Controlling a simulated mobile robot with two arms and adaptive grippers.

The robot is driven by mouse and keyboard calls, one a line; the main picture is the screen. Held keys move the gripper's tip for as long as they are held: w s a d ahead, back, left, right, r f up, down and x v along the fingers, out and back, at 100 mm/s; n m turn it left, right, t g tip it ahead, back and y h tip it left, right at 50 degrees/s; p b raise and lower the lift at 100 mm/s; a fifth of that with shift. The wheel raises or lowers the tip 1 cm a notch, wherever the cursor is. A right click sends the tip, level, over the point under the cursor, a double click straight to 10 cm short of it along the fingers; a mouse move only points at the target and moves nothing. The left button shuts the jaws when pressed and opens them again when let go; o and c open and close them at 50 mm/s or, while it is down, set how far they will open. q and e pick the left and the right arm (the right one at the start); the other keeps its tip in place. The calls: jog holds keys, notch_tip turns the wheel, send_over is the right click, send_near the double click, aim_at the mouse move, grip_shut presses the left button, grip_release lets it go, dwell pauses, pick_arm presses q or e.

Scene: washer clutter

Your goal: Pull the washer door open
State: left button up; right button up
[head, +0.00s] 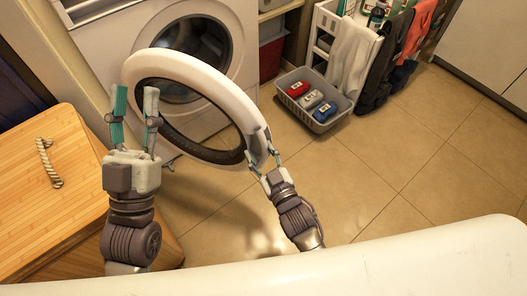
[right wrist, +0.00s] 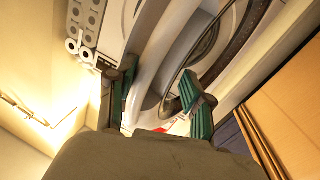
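The washer door (head: 203,78) is a thick white ring with a dark inner rim. It is swung out from the white washer (head: 98,41), whose round dark opening (head: 190,45) shows behind it. My right gripper (head: 264,157) is at the door's lower right edge, fingers spread on either side of the grey rim section. In the right wrist view the right gripper (right wrist: 160,98) has its fingers apart with the white rim (right wrist: 155,78) between them; contact is unclear. My left gripper (head: 134,104) is open and empty, in front of the door's left side.
A wooden cabinet (head: 85,150) with a rope handle stands at the left. A grey basket (head: 318,119) with red, white and blue items sits on the floor right of the washer, beside a white rack (head: 322,28) with hanging cloths. The tiled floor (head: 400,150) at the right is clear.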

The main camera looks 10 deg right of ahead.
jog(key=shift+r, duration=0.4)
jog(key=v, duration=1.2)
jog(key=shift+f, duration=0.3)
